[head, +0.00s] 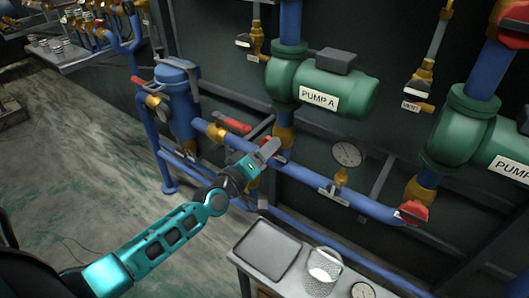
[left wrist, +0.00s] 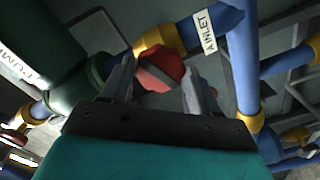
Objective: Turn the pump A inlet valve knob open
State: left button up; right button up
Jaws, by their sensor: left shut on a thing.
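The pump A inlet valve knob is a red faceted knob (left wrist: 160,70) in the left wrist view, beside a brass fitting (left wrist: 157,40) and a blue pipe labelled "A INLET" (left wrist: 208,32). My left gripper (left wrist: 160,82) has one finger on each side of the knob and is shut on it. In the head view my left gripper (head: 268,150) is at the blue pipe below the green pump A (head: 318,88), and mostly hides the knob. The knob's exact turn angle is hard to tell. My right gripper is not in view.
A red-handled valve (head: 233,125) is left of the gripper on the same pipe. A gauge (head: 347,154) and another red knob (head: 412,212) lie to the right. Below is a small table (head: 240,262) with a tray and a wire basket (head: 322,272). The floor at left is clear.

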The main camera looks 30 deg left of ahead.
pick_arm(q)
jog(key=n, duration=0.4)
jog(key=shift+n+b, duration=0.3)
jog(key=shift+b, duration=0.1)
jog(key=n, duration=0.4)
jog(key=shift+n+b, duration=0.3)
jog(key=shift+b, duration=0.05)
jog(key=n, duration=0.3)
jog(key=shift+f, duration=0.1)
jog(key=o, duration=1.1)
jog(key=shift+n, duration=0.4)
jog(key=shift+c, duration=0.2)
